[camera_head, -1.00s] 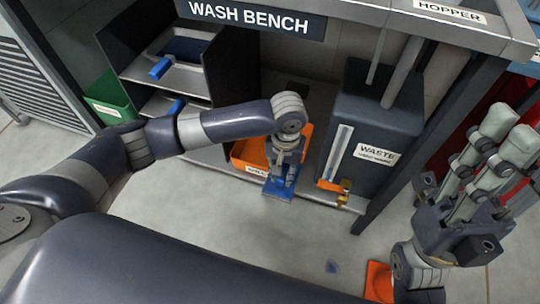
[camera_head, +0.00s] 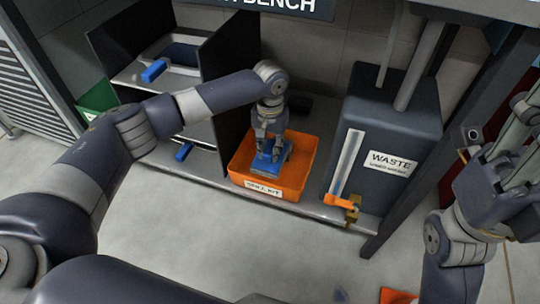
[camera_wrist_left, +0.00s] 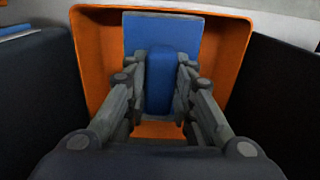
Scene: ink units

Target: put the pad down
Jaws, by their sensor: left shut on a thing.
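The blue pad (camera_head: 271,160) is in my left gripper (camera_head: 268,148), at the orange spill kit tray (camera_head: 296,184). In the left wrist view the gripper (camera_wrist_left: 160,100) is shut on the pad's raised blue grip block (camera_wrist_left: 160,78), and the pad's flat blue plate (camera_wrist_left: 190,32) lies beyond it. The orange tray wall (camera_wrist_left: 90,50) surrounds the plate there. I cannot tell whether the pad touches the tray floor. My right gripper (camera_head: 500,165) is at the right edge, partly cut off, with its fingers pointing up.
The dark waste tank (camera_head: 390,120) with an orange-handled valve (camera_head: 338,201) stands right of the tray. A dark shelf unit with blue-handled parts (camera_head: 153,71) stands to the left. A green box (camera_head: 97,101) is further left.

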